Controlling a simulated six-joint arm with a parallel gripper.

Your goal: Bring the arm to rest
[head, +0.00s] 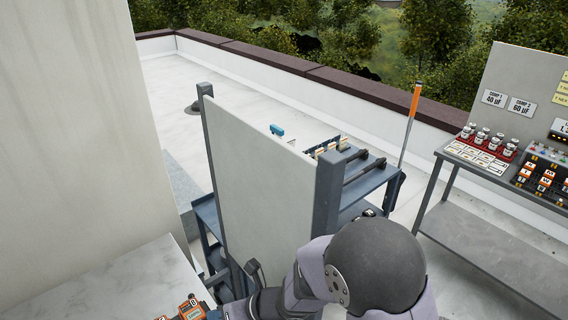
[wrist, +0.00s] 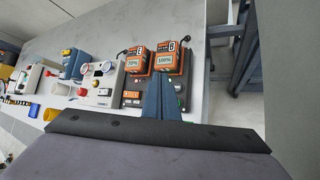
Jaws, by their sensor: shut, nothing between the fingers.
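My arm (head: 375,270) reaches in from the bottom of the head view, bent, with its forearm pointing left over the light worktop (head: 105,275). My gripper (wrist: 161,78) shows in the wrist view as two blue fingers side by side, shut and empty. The fingers point toward two orange battery chargers or packs (wrist: 137,64) with displays reading 70% and 100%. I cannot tell whether the fingertips touch them. In the head view the gripper itself is cut off or hidden behind my arm at the bottom edge.
An upright grey panel (head: 262,190) stands close to my arm, with a blue cart (head: 375,170) behind it. A grey table (head: 470,205) with cans and a board is at the right. Meters and tools (wrist: 98,80) lie left of my gripper.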

